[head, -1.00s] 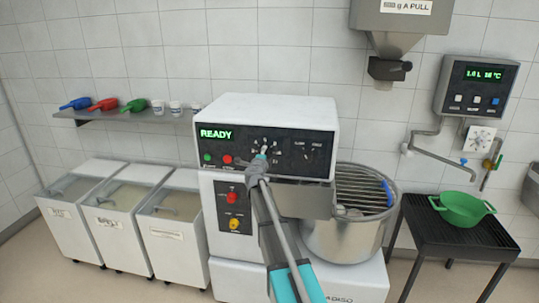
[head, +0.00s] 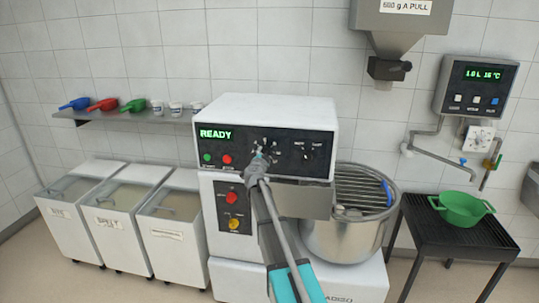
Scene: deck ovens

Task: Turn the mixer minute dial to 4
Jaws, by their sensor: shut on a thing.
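The mixer (head: 285,108) stands in the middle of the head view, with a black control panel and a lit green READY display (head: 215,134). The minute dial is on the panel's middle, mostly hidden behind my gripper (head: 258,163). My gripper is at the panel, shut on the dial. Some of the dial's white marks show above the gripper, but its pointer and setting cannot be read. A second knob (head: 305,155) sits to the right on the panel. A green and a red button (head: 227,159) are to the left.
The steel bowl (head: 340,240) with its wire guard is right of my arm. A black stand (head: 455,230) holds a green basin (head: 462,208). Three white bins (head: 175,235) stand at left under a shelf (head: 140,115) with scoops and cups.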

